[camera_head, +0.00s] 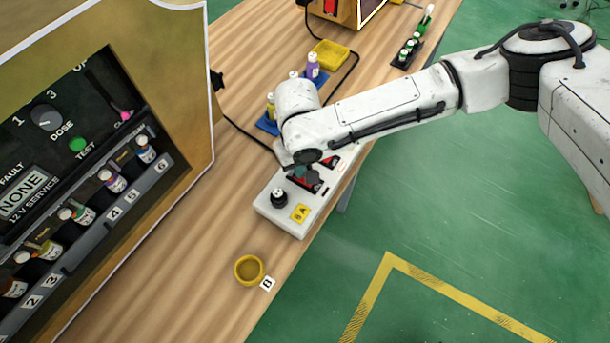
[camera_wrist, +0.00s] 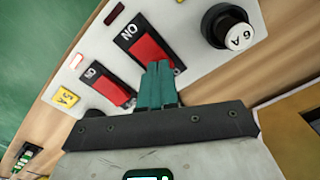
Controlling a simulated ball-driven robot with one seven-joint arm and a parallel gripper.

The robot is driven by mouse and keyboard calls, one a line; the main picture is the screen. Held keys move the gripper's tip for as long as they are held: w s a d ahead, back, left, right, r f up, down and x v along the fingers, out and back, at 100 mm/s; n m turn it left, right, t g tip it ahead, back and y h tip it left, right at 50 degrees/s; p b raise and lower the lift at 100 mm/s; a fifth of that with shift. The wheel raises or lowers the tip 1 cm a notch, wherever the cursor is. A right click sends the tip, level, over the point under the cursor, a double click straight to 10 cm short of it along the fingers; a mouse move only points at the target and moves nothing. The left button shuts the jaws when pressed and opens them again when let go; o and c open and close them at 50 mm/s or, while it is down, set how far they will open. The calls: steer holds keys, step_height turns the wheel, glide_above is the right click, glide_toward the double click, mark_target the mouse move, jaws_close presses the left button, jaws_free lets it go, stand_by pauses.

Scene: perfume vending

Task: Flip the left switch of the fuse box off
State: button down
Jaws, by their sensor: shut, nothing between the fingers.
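The white fuse box (camera_head: 270,212) lies on the wooden bench near its right edge. In the wrist view its white face (camera_wrist: 190,75) shows two red rocker switches set in black frames, with ON lettering upside down. The left switch, the red rocker nearer the black knob (camera_wrist: 150,50), is partly covered at its lower edge by my fingertips. The other switch (camera_wrist: 108,86) lies to its left in that picture. My gripper (camera_wrist: 158,72) has teal fingers pressed together, shut and empty. Whether they touch the rocker cannot be told. In the head view my gripper (camera_head: 300,172) is over the box, partly hidden by my wrist.
A black fuse knob (camera_head: 279,197) and yellow label (camera_head: 299,213) are on the box's near end. A yellow bowl (camera_head: 249,269) stands nearer on the bench. The vending machine (camera_head: 170,60) is at left. Bottles (camera_head: 313,66) and a yellow tray (camera_head: 329,54) stand beyond my arm.

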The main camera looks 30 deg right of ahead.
steer(key=shift+f, duration=0.2)
steer(key=shift+r, duration=0.2)
step_height(320, 180, up, 7)
steer(key=p, duration=0.7)
steer(key=shift+f, duration=0.15)
stand_by(0.3)
